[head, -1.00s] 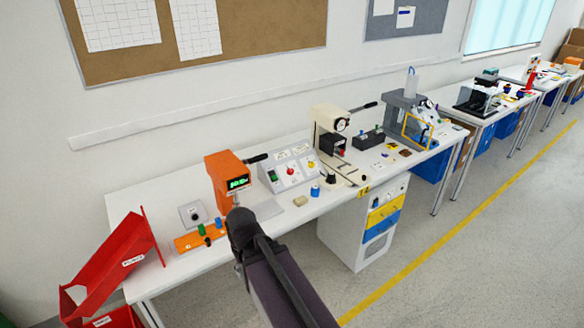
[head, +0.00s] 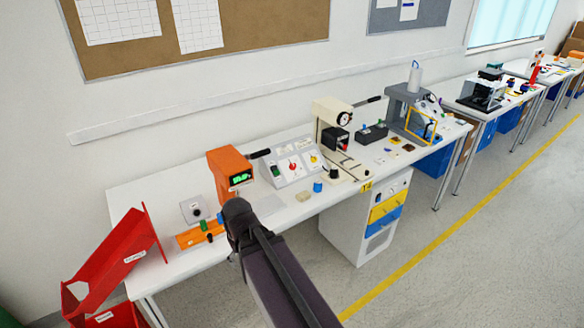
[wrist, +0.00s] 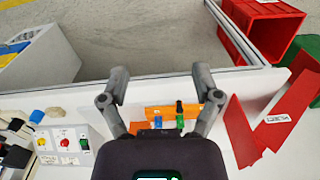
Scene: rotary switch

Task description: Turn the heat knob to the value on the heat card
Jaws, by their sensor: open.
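A grey sloped control panel (head: 290,168) stands on the white bench with a green switch, a red knob (head: 293,165) and a yellow knob (head: 313,159). In the wrist view the red knob (wrist: 64,141) and yellow knob (wrist: 37,116) are at the left. I cannot tell which knob is for heat. Labels on the panel's upper part are too small to read, and I cannot pick out a heat card. My gripper (wrist: 160,76) is open and empty near the bench's front edge, well apart from the panel. In the head view my arm hides its fingers.
An orange device with a green display (head: 238,179) stands left of the panel. An orange strip with small pegs (head: 196,236) and a red bin (head: 110,262) are further left. A cream press (head: 332,120) stands right of the panel. The floor in front is free.

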